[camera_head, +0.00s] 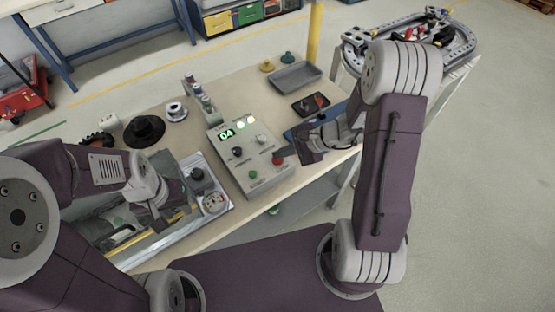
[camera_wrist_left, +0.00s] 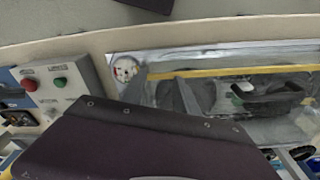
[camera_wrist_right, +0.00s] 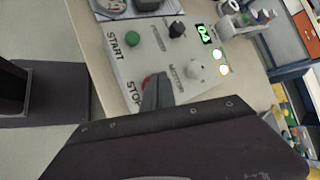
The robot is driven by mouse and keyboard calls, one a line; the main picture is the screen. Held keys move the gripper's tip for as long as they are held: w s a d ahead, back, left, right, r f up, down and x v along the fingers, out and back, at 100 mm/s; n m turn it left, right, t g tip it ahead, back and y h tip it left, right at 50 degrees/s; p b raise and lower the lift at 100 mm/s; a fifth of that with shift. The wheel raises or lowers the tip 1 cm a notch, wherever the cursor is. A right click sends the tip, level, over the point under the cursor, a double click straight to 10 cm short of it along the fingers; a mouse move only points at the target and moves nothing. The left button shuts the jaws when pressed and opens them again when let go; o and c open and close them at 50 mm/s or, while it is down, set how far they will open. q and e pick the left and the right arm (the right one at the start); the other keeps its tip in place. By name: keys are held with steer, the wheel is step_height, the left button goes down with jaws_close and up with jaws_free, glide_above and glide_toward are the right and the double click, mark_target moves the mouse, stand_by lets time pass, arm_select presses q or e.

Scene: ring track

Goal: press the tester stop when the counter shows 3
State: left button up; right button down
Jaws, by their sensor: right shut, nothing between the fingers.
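The grey tester (camera_head: 249,165) stands on the table, and its green counter (camera_head: 226,134) reads 04. The counter also reads 04 in the right wrist view (camera_wrist_right: 203,34). The red stop button (camera_wrist_right: 149,81) and green start button (camera_wrist_right: 132,39) are on its face. My right gripper (camera_wrist_right: 155,92) is shut and empty, its fingertips right at the red button and partly covering it; I cannot tell whether they touch it. The red button also shows in the head view (camera_head: 278,159). My left gripper (camera_head: 157,222) is open and empty above the tray at the left.
Two lamps (camera_head: 245,122) glow on the tester. The clear-lidded tray (camera_wrist_left: 230,62) lies left of the tester. A black round part (camera_head: 144,131), several small bottles (camera_head: 200,97), a grey bin (camera_head: 294,76) and a small black tray (camera_head: 311,104) stand farther back on the table.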

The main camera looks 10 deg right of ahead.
mark_target(280, 160)
steer(key=shift+f+b, duration=0.55)
steer(key=shift+b, duration=0.15)
stand_by(0.7)
steer(key=shift+r, duration=0.15)
steer(key=shift+r+p, duration=0.75)
steer(key=shift+r, duration=0.15)
step_height(280, 160, up, 5)
steer(key=p, duration=0.4)
stand_by(0.4)
